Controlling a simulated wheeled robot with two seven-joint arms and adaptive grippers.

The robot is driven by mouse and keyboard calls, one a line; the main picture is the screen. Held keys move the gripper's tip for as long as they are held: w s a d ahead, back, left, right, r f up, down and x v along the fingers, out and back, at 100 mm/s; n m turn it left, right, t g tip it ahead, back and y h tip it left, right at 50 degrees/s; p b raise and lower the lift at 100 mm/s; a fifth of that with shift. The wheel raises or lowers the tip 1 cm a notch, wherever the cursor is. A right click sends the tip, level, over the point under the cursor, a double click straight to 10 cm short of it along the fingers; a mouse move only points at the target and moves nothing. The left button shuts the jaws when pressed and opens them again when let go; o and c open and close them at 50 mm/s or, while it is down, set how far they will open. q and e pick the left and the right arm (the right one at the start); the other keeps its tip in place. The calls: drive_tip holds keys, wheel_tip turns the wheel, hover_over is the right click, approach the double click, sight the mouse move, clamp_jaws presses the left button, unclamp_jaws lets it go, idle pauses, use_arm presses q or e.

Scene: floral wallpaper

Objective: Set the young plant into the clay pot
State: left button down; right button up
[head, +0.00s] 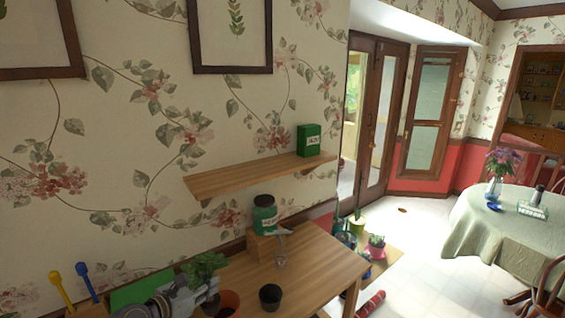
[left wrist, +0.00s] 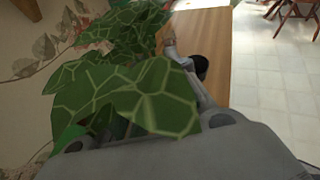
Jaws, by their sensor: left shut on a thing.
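The young plant (head: 206,265) has broad green leaves and is held upright by my left gripper (head: 204,299), low at the left part of the wooden table. Its veined leaves (left wrist: 135,95) fill much of the left wrist view and hide its base and most of the fingers. My left gripper is shut on the plant. The reddish-brown clay pot (head: 229,299) stands just right of the gripper, at the bottom edge of the head view. Whether plant and pot touch cannot be told. My right gripper is not in view.
A black pot (head: 270,296) stands right of the clay pot. Behind are a clear sprayer (head: 281,251) and a green jar (head: 265,214) on a wooden block. Blue (head: 86,279) and yellow (head: 60,288) tools stand at left. The table's right part (head: 325,264) is clear.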

use_arm(q)
drive_tip(key=shift+w+d+f, duration=0.1)
drive_tip(key=shift+w+f, duration=0.35)
drive_tip(key=shift+w, duration=0.4)
drive_tip(key=shift+w+d+f, duration=0.1)
drive_tip(key=shift+w+f, duration=0.35)
drive_tip(key=shift+w, duration=0.4)
drive_tip(key=shift+w+d+f, duration=0.1)
drive_tip(key=shift+w+f, duration=0.35)
drive_tip(key=shift+w, duration=0.4)
drive_tip(key=shift+w+d, duration=0.1)
drive_tip(key=shift+w, duration=0.15)
drive_tip(key=shift+w+d, duration=0.2)
drive_tip(key=shift+w, duration=0.15)
drive_tip(key=shift+f, duration=0.3)
wheel_tip(320, 180, down, 7)
drive_tip(key=b, duration=0.1)
drive_tip(key=shift+f+b, duration=0.15)
drive_tip(key=shift+b, duration=0.2)
idle(0.9)
drive_tip(key=shift+f+b, duration=0.3)
drive_tip(key=shift+f, duration=0.6)
idle(2.0)
